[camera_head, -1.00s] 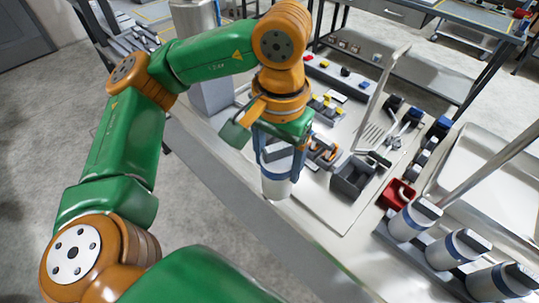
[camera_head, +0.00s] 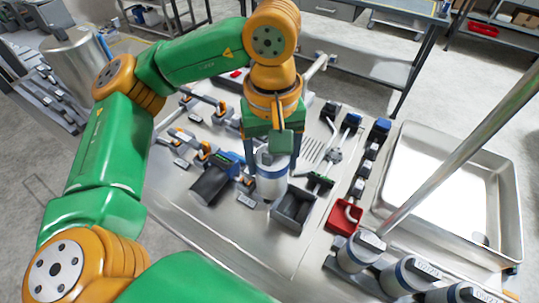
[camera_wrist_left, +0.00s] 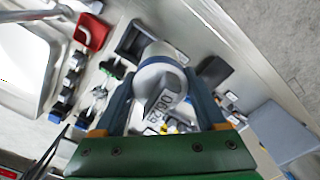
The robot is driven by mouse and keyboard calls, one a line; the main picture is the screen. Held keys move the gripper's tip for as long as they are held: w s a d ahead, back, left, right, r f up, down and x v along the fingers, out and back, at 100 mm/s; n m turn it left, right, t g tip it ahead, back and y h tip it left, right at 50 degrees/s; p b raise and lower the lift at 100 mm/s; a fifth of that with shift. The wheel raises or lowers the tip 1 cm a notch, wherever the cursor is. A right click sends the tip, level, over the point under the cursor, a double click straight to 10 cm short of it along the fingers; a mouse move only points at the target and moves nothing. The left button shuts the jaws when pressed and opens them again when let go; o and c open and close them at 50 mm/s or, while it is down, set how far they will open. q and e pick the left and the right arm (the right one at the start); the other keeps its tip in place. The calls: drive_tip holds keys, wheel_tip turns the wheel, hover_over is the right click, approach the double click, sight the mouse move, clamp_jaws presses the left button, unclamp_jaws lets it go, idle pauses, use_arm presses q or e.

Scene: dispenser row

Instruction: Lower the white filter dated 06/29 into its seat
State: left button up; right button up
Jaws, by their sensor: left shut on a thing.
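The white filter (camera_head: 271,182) hangs upright in my left gripper (camera_head: 272,158), with a finger on either side of it. In the left wrist view the filter (camera_wrist_left: 158,76) sits between the fingers of the gripper (camera_wrist_left: 160,95), and a grey tab on it carries dark print that looks like 06/29. I cannot tell whether the filter's bottom touches anything.
Several similar white filters (camera_head: 357,253) stand at the lower right. A red tray (camera_head: 346,216) and a large metal basin (camera_head: 510,215) lie to the right. A slanted metal pole (camera_head: 460,152) crosses the basin. Valves and fittings (camera_head: 203,150) crowd the panel on the left.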

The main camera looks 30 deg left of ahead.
use_arm(q)
drive_tip(key=shift+s+d+r+n, duration=0.1)
drive_tip(key=shift+s+n, duration=0.1)
drive_tip(key=shift+n, duration=0.9)
drive_tip(key=shift+d+n, duration=0.1)
drive_tip(key=shift+n, duration=1)
drive_tip(key=n, duration=0.2)
drive_tip(key=shift+w+d+n, duration=0.2)
drive_tip(key=shift+w+n, duration=0.15)
drive_tip(key=shift+n, duration=0.05)
drive_tip(key=n, duration=0.2)
drive_tip(key=w+n, duration=0.1)
drive_tip(key=n, duration=0.1)
drive_tip(key=d+n, duration=0.1)
drive_tip(key=n, duration=0.1)
drive_tip(key=shift+w, duration=0.15)
wheel_tip(320, 180, down, 5)
drive_tip(key=w+d+n+b, duration=0.1)
drive_tip(key=n+b, duration=0.3)
drive_tip(key=n, duration=1.7)
drive_tip(key=shift+w+d+f+b, duration=0.2)
drive_tip(key=shift+w+d+b, duration=0.1)
drive_tip(key=shift+d, duration=0.45)
